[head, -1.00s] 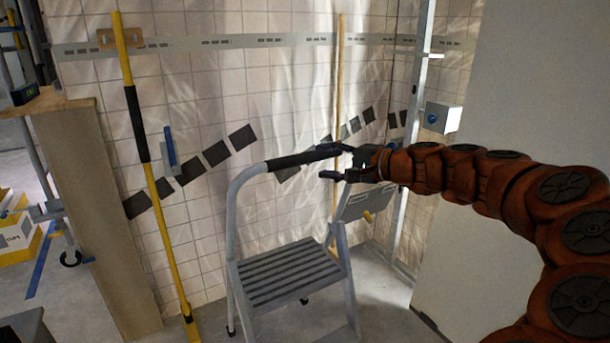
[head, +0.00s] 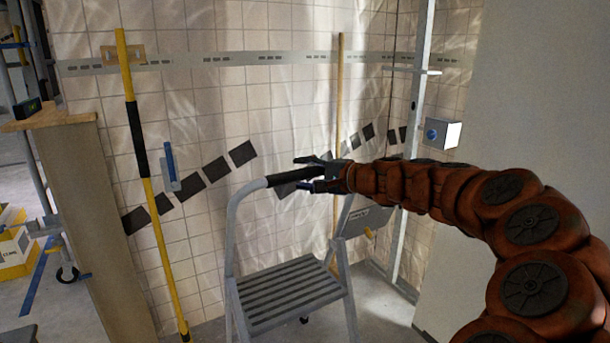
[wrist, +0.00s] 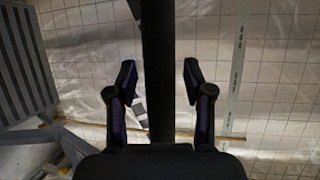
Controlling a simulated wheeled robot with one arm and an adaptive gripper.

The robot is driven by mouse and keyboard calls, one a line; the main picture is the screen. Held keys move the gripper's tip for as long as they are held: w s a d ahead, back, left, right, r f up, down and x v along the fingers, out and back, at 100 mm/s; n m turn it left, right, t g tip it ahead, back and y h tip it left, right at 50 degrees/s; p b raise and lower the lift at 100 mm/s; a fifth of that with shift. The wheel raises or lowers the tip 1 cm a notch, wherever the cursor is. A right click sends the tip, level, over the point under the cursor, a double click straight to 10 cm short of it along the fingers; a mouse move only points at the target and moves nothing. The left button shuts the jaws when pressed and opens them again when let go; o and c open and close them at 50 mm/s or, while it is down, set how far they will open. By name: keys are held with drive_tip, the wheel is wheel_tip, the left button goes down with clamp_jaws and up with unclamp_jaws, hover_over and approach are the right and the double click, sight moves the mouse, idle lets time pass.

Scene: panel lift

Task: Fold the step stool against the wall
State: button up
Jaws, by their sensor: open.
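The grey step stool stands unfolded on the floor in front of the tiled wall, its ribbed step (head: 288,292) level in the head view. Its top rail has a black grip (head: 284,178). My gripper (head: 302,174) is open at the right part of this grip, with one finger above it and one below in the head view. In the wrist view, the black grip (wrist: 158,70) runs between the two open fingers (wrist: 158,82) without visible contact. The ribbed step also shows at the left of the wrist view (wrist: 22,65).
A yellow pole (head: 150,190) and a wooden pole (head: 338,110) lean on the wall. A metal upright (head: 413,130) and a small box with a blue knob (head: 443,133) are at right. A wooden cabinet (head: 85,220) stands at left.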

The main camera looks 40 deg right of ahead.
drive_tip(key=shift+c, duration=0.3)
clamp_jaws()
idle(0.4)
